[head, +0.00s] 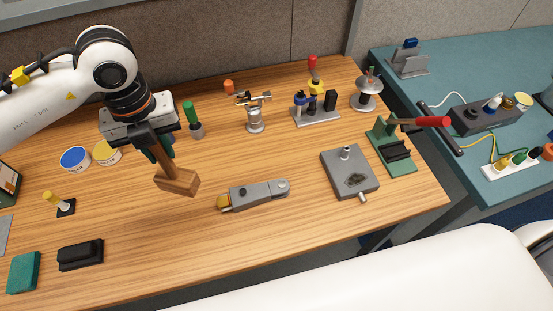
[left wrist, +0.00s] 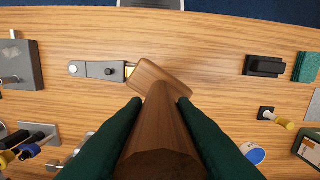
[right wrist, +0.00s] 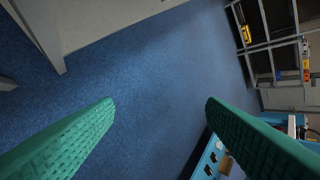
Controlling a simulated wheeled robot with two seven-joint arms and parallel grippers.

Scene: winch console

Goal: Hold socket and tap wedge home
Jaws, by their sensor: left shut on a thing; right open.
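My left gripper (head: 161,150) is shut on the handle of a wooden mallet (head: 178,181), whose block head hangs low over the table. In the left wrist view the mallet's handle (left wrist: 160,130) runs between the green fingers. A grey wedge socket (head: 258,193) lies on the table to the right of the mallet, with a yellow-orange wedge (head: 225,201) at its left end. In the left wrist view the socket (left wrist: 95,70) lies beside the mallet head, which partly hides the wedge end. My right gripper (right wrist: 160,110) is open and empty over blue floor, away from the table.
A grey block with a stud (head: 333,180) and a green stand with a red-handled lever (head: 395,150) stand to the right. A black block (head: 80,255) and a teal block (head: 23,271) lie front left. The table around the socket's front is clear.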

